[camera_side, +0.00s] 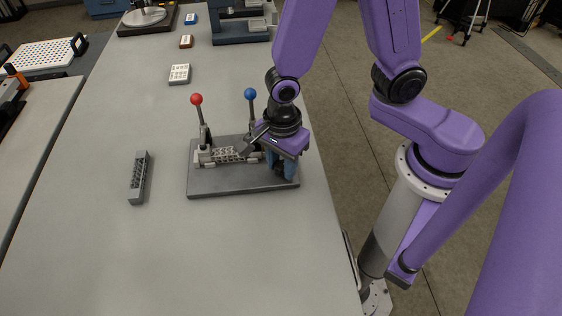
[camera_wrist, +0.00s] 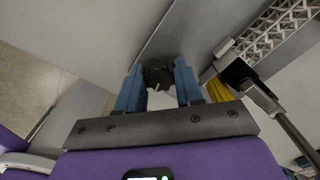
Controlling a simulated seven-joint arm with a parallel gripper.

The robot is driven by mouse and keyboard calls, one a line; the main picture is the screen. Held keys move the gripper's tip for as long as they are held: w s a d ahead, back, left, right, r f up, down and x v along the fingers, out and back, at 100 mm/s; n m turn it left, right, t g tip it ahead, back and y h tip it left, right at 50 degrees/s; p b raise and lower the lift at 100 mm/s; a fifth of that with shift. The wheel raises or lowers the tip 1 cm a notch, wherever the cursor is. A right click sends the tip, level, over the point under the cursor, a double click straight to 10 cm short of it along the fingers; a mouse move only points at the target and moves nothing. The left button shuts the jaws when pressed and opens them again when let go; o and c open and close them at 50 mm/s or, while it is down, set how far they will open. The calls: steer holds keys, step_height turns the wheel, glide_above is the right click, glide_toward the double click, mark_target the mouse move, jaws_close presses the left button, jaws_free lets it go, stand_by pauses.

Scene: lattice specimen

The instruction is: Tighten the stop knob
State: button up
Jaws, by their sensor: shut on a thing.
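The stop knob (camera_wrist: 158,74) is dark and lobed. In the wrist view it sits between the two blue fingers of my gripper (camera_wrist: 157,80), which is shut on it. In the side view my gripper (camera_side: 281,166) reaches down at the right end of the grey fixture plate (camera_side: 230,186), and the knob is hidden there. A light lattice specimen (camera_side: 226,155) lies across the fixture between two levers. It also shows at the upper right of the wrist view (camera_wrist: 282,26). One lever has a red ball (camera_side: 196,99), the other a blue ball (camera_side: 250,93).
A grey lattice bar (camera_side: 139,177) lies on the table (camera_side: 90,240) left of the fixture. The table's front is clear. Its right edge runs close beside the fixture.

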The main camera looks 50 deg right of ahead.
mark_target(282, 164)
steer(key=m, duration=0.3)
steer(key=shift+m, duration=1.6)
steer(key=o, duration=0.9)
steer(key=shift+r, duration=2.75)
